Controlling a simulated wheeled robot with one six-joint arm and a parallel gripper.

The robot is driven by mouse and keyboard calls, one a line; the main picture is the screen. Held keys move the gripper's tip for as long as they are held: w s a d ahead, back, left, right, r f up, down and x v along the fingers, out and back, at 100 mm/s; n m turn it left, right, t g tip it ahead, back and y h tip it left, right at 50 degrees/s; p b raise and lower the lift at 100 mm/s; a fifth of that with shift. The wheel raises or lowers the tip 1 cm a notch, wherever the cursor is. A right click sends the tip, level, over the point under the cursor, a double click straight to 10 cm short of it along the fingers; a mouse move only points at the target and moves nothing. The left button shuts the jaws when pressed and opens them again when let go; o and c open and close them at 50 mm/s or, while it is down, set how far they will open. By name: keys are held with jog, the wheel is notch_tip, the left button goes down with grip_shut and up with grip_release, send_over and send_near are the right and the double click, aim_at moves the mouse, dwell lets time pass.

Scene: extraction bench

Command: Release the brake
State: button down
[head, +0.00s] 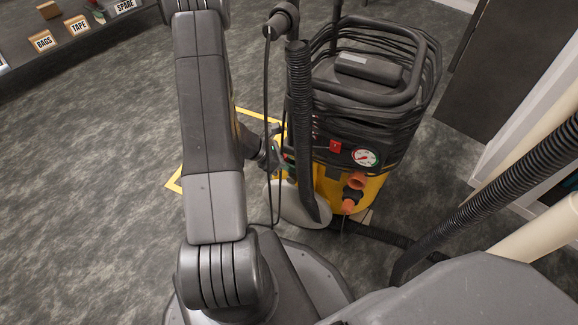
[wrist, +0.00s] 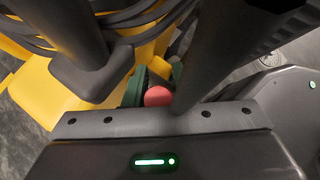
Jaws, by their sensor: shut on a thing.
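The yellow and black extractor (head: 372,190) stands upright on the floor right of my arm in the head view. In the wrist view a red rounded knob (wrist: 158,96) sits between green pads, close to the extractor's yellow body. My gripper (head: 279,158) is low at the extractor's left side and shut on this knob. The knob looks like the end of the brake lever, but the rest of the lever is hidden. My arm and the hose cover part of that side in the head view, and the brake's position cannot be told.
A black ribbed hose (head: 301,120) hangs in front of the extractor's left side. The extractor has a gauge (head: 365,157), a red switch (head: 335,146) and coiled cable. Yellow floor tape (head: 175,181) shows behind my arm. A labelled shelf (head: 75,45) stands upper left. Floor on the left is clear.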

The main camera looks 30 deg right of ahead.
jog(key=shift+s+d+t+b, duration=0.15)
jog(key=shift+s+t+b, duration=0.05)
jog(key=shift+t+b, duration=0.15)
jog(key=shift+s+y, duration=0.1)
jog(key=shift+y, duration=0.2)
jog(key=c, duration=1.5)
grip_release()
jog(key=p+v, duration=0.6)
jog(key=v, duration=0.7)
jog(key=shift+r, duration=0.3)
